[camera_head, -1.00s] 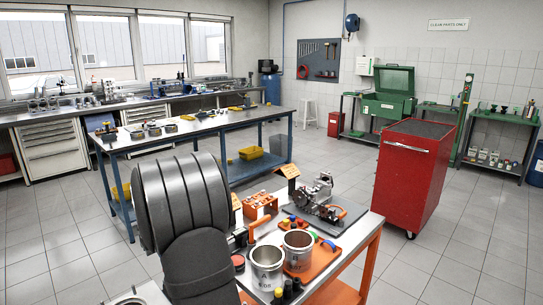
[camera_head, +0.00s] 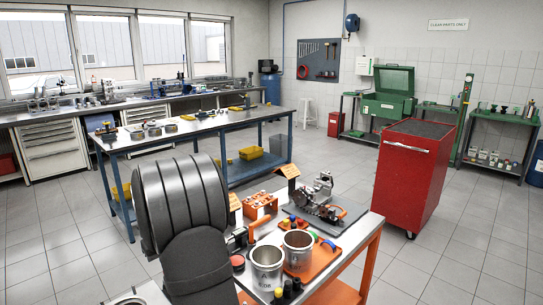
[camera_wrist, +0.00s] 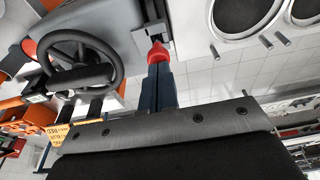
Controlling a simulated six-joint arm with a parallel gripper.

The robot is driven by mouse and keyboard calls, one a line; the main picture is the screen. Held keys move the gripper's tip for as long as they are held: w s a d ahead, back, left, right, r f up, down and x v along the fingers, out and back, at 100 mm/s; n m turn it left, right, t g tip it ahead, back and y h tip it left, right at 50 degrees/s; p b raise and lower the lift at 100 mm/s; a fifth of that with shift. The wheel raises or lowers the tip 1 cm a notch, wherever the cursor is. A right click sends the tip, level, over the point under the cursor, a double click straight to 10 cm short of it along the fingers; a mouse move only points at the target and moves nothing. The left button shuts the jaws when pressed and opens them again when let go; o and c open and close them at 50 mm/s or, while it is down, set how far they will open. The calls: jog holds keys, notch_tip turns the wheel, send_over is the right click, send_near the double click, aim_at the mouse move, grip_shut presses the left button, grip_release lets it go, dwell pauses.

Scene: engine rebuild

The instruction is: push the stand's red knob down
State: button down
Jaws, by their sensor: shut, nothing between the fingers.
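The red knob (camera_wrist: 158,52) is near the top middle of the wrist view, against a pale metal part of the stand (camera_wrist: 150,22). My gripper (camera_wrist: 159,68) is shut and empty; its dark fingers lie together, with their tips at the knob. Whether they touch it or stop just short, I cannot tell. In the head view my arm's large grey links hide most of this spot, and I cannot make out the knob there.
A black handwheel (camera_wrist: 80,62) is close on the left in the wrist view. Two metal cylinders (camera_head: 267,268) (camera_head: 297,250) stand on the bench, with an orange tray (camera_head: 325,258). A grey metal assembly (camera_head: 322,190) sits behind them. A red cabinet (camera_head: 412,180) stands on the floor.

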jog(key=shift+f, duration=0.8)
jog(key=shift+r, duration=0.2)
jog(key=shift+r, duration=3.4)
jog(key=shift+f, duration=3.55)
jog(key=shift+r, duration=0.1)
notch_tip(320, 180, up, 10)
jog(key=shift+w+n, duration=0.15)
jog(key=shift+n, duration=0.15)
